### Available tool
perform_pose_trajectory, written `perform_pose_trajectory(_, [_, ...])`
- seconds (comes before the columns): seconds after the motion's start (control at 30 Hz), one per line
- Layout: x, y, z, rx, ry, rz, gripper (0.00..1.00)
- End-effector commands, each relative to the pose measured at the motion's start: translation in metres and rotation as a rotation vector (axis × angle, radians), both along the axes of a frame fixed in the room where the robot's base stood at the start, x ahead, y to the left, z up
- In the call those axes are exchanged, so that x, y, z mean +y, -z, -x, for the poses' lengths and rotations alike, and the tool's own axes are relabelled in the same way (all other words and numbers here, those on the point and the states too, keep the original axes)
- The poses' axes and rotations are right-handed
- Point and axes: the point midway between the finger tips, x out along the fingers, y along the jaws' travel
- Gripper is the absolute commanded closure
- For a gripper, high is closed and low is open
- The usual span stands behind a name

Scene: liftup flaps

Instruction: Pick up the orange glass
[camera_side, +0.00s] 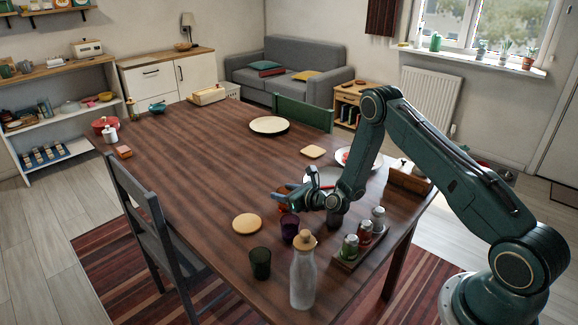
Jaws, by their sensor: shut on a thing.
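My gripper (284,196) is at the front right part of the table, at the end of my green arm. It is shut on the orange glass (282,209), of which only a small orange patch shows; the fingers hide the rest. I cannot tell whether the glass touches the table. A purple glass (290,228) stands just in front of the gripper.
A dark green glass (260,262) and a corked bottle (303,275) stand near the table's front edge. A tray (349,258) holds several small cans to the right. A round tan mat (247,223) lies left. The table's left middle (200,165) is clear.

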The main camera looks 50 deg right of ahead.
Motion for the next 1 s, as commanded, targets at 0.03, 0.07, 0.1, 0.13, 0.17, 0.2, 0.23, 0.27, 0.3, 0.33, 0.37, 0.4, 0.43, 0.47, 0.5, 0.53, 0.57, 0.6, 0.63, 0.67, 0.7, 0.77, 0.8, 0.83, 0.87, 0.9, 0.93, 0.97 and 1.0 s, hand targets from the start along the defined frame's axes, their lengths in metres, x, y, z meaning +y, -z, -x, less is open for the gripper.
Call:
perform_pose_trajectory(0.03, [0.0,-0.002,0.0,-0.001,0.0,0.0,0.77])
perform_pose_trajectory(0.07, [0.0,-0.002,0.0,-0.002,0.0,0.0,0.77])
perform_pose_trajectory(0.1, [0.0,-0.003,0.0,-0.002,0.0,0.0,0.77])
perform_pose_trajectory(0.13, [0.0,-0.004,0.0,-0.002,0.0,0.0,0.77])
perform_pose_trajectory(0.17, [0.0,-0.005,0.0,-0.002,0.0,0.0,0.77])
perform_pose_trajectory(0.2, [0.0,-0.006,-0.001,-0.002,0.0,0.0,0.77])
perform_pose_trajectory(0.23, [0.0,-0.007,-0.001,-0.001,-0.001,0.0,0.77])
perform_pose_trajectory(0.27, [0.0,-0.008,-0.001,-0.001,-0.001,0.0,0.77])
perform_pose_trajectory(0.3, [0.0,-0.009,-0.001,-0.002,-0.001,0.0,0.77])
perform_pose_trajectory(0.33, [0.0,-0.011,-0.001,-0.002,-0.001,0.0,0.77])
perform_pose_trajectory(0.37, [0.0,-0.012,-0.001,-0.002,-0.001,-0.001,0.77])
perform_pose_trajectory(0.4, [0.0,-0.015,-0.001,-0.002,-0.001,0.0,0.77])
perform_pose_trajectory(0.43, [0.0,-0.016,-0.001,-0.002,-0.001,0.0,0.77])
perform_pose_trajectory(0.47, [0.0,-0.018,0.0,-0.001,-0.001,0.0,0.77])
perform_pose_trajectory(0.5, [0.0,-0.02,0.0,-0.001,-0.001,0.0,0.77])
perform_pose_trajectory(0.53, [0.0,-0.022,0.0,-0.001,0.0,0.001,0.77])
perform_pose_trajectory(0.57, [0.0,-0.024,0.0,-0.002,0.0,0.001,0.77])
perform_pose_trajectory(0.6, [0.0,-0.027,-0.001,-0.003,0.0,0.001,0.77])
perform_pose_trajectory(0.63, [0.0,-0.029,0.0,-0.003,0.0,0.001,0.77])
perform_pose_trajectory(0.67, [0.0,-0.031,-0.001,-0.003,0.0,0.0,0.77])
perform_pose_trajectory(0.7, [0.0,-0.035,-0.001,-0.003,0.0,0.0,0.77])
perform_pose_trajectory(0.77, [0.0,-0.04,-0.001,-0.003,0.0,0.001,0.77])
perform_pose_trajectory(0.8, [0.0,-0.043,0.0,-0.002,-0.001,0.002,0.77])
perform_pose_trajectory(0.83, [0.0,-0.046,0.0,-0.002,-0.001,0.002,0.77])
perform_pose_trajectory(0.87, [0.0,-0.049,-0.001,-0.003,-0.001,0.001,0.77])
perform_pose_trajectory(0.9, [0.0,-0.052,-0.001,-0.003,-0.001,0.0,0.77])
perform_pose_trajectory(0.93, [0.0,-0.055,0.0,-0.003,-0.001,0.0,0.77])
perform_pose_trajectory(0.97, [0.0,-0.058,0.0,-0.003,0.0,0.001,0.77])
perform_pose_trajectory(1.0, [0.0,-0.062,0.0,-0.003,-0.001,0.002,0.77])
